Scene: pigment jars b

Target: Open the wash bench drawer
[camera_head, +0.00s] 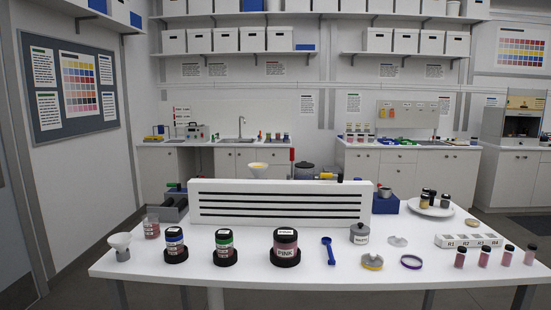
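A white bench with a sink tap (240,128) stands against the back wall, left of centre, and looks like the wash bench (224,160). Its front shows pale panels with small dark handles. Its lower part is partly hidden behind the slotted white panel on the near table. I cannot clearly tell which front panel is the drawer, and no front stands visibly pulled out. A second white bench (360,162) stands to its right, with drawer-like fronts (397,156) that look shut. Neither of my grippers is in view.
A wide white table (320,270) fills the foreground between me and the benches. It holds pigment jars (285,242), a blue scoop (328,250), a slotted white panel (280,188) and a labelled rack (468,240). Grey floor (112,258) is open on the left.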

